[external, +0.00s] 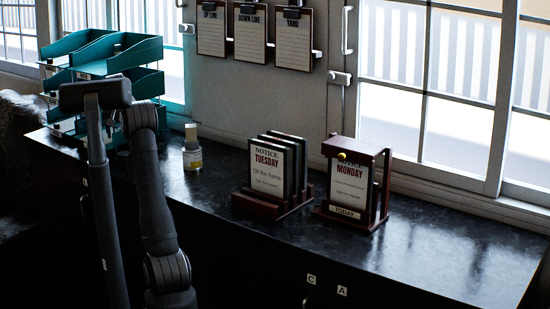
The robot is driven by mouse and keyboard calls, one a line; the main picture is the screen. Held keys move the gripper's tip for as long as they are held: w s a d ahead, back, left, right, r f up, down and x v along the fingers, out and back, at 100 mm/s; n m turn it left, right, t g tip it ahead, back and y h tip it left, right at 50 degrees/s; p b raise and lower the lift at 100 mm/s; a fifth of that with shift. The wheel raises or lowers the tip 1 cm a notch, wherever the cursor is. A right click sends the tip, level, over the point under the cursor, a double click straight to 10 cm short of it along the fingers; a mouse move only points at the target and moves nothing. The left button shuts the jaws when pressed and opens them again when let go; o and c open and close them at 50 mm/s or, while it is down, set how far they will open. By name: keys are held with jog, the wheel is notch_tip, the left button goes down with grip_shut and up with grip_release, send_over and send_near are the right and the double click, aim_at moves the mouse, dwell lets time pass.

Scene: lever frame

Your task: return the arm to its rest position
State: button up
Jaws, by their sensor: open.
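My black arm stands at the lower left. It rises from the bottom edge, folded upright, with its upper end in front of the teal trays. My gripper (112,120) is small, dark and partly hidden there behind a dark upright post; its fingers are hard to make out. It is open, and I see nothing held in it. It is apart from the notice racks on the counter.
Teal stacked trays (105,50) stand at the back left, with a small bottle (192,152) beside them. A TUESDAY notice rack (268,170) and a framed MONDAY notice (350,180) stand on the dark counter (430,240). Clipboards (252,35) hang behind. The counter's right side is clear.

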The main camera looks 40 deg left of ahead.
aim_at(123, 153)
jog(key=shift+f, duration=0.1)
jog(key=x, duration=1.2)
jog(key=shift+r, duration=1.95)
